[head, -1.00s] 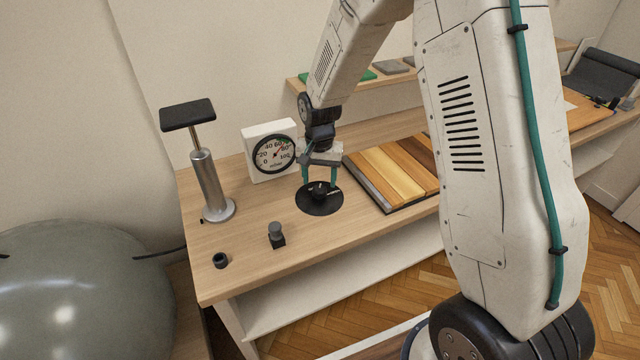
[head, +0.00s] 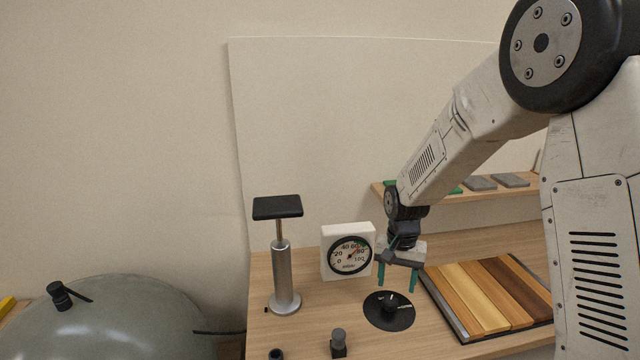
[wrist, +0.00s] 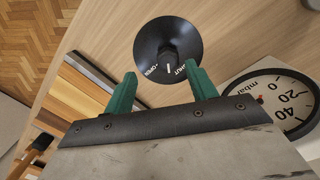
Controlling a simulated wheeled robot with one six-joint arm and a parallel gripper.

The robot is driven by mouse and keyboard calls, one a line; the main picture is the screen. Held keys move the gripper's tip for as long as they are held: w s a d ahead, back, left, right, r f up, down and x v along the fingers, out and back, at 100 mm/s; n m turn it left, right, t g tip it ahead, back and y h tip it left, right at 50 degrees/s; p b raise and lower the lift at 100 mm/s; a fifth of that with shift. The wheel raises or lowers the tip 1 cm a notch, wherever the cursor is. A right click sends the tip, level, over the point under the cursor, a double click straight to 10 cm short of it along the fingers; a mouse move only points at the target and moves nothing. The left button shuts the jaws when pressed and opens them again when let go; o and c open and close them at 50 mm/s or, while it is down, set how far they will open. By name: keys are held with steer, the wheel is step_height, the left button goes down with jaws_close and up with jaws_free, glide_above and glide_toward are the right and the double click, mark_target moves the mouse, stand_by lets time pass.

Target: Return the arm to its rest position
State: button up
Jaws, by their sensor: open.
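My gripper (head: 397,275) is open and empty, with two teal fingers pointing down above the table. Below it is a black round dial with a knob (head: 389,311), set on the wooden table (head: 290,335). In the wrist view the dial (wrist: 168,50) lies beyond the open fingertips (wrist: 160,78), and a gap shows between fingers and knob. The dial carries white lettering that appears to read OPEN and SHUT. My arm reaches in from the right in the head view.
A white pressure gauge (head: 347,251) stands close left of my gripper. A silver hand pump (head: 283,275) stands farther left. A board of wood strips (head: 488,295) lies right. A small grey-topped block (head: 338,343) is at the front. A grey-green tank (head: 110,320) is at far left.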

steer(key=s+d+r+n, duration=0.1)
steer(key=s+r, duration=0.6)
steer(key=s, duration=0.3)
steer(key=s+d+r+n+t, duration=0.1)
steer(key=s+r+n, duration=0.1)
steer(key=s+r, duration=0.5)
steer(key=s+d+r+n+t, duration=0.1)
steer(key=s+r, duration=0.6)
steer(key=s, duration=0.7)
steer(key=shift+s+r+n, duration=0.2)
steer(key=shift+s+n, duration=0.15)
steer(key=shift+n, duration=0.15)
stand_by(2.1)
